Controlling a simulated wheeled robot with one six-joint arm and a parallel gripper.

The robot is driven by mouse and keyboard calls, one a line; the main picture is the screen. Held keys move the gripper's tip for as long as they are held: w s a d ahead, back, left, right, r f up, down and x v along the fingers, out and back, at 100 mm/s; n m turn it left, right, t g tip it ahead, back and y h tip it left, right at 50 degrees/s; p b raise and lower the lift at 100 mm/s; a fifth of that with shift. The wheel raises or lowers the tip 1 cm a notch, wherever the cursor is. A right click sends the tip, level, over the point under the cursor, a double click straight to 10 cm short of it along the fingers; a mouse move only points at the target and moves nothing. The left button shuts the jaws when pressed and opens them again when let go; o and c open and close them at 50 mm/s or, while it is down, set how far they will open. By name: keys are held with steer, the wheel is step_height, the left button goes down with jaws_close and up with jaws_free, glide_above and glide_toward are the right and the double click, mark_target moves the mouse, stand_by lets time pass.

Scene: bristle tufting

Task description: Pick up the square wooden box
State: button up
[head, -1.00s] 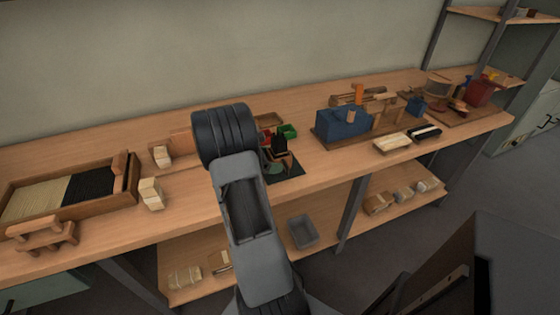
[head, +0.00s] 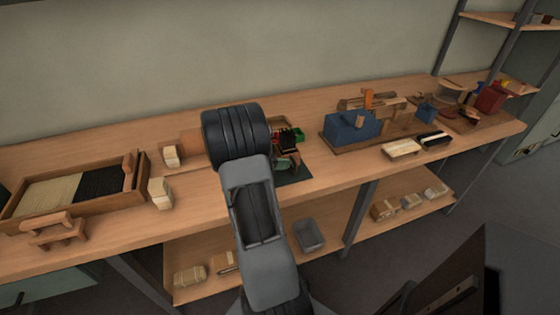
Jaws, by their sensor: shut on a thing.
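My gripper (head: 288,147) shows only partly, just right of my dark arm joint, low over a dark mat on the bench. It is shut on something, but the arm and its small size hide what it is. Dark ribbed and reddish-brown parts show there. A wooden box (head: 283,122) with a rim stands right behind, partly covered by my arm. I cannot tell whether this is the square wooden box or whether the gripper touches it.
A green container (head: 299,134) sits close behind the gripper. A blue block fixture (head: 350,127) stands to the right, and a wooden tray of bristles (head: 30,210) at the left. Pale blocks (head: 160,193) stand left of my arm. The bench's front middle is clear.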

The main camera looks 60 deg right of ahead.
steer(key=s+a+r+p, duration=0.1)
steer(key=s+a+r, duration=0.7)
steer(key=s+r, duration=0.2)
steer(key=shift+s+a+p, duration=0.15)
steer(key=shift+s+p, duration=0.2)
steer(key=shift+s, duration=0.3)
